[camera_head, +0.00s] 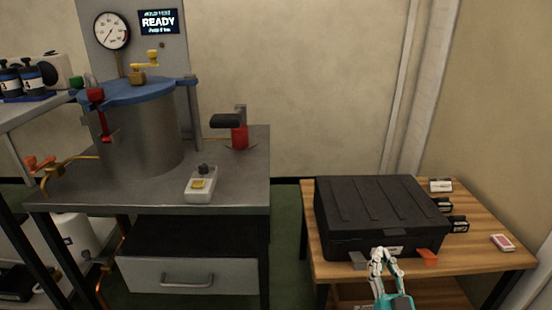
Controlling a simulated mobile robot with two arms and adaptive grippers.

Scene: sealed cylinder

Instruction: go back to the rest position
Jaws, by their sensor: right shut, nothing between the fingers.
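My right gripper (384,262) is at the lower right of the head view, in front of the black case. It is shut and empty, close to the case's front side; I cannot tell whether it touches. The black case (375,208) has its lid down and stands on the wooden table (468,264). A grey latch (358,260) and an orange latch (428,257) are at its front, one on each side of the gripper. My left gripper is not in the picture.
A metal bench (235,170) at the left carries a steel cylinder (148,135) with a blue lid (130,92), a control box (200,188) and a red-based clamp (240,136). A screen (159,22) reads READY beside a gauge (112,31). Green floor shows between bench and table.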

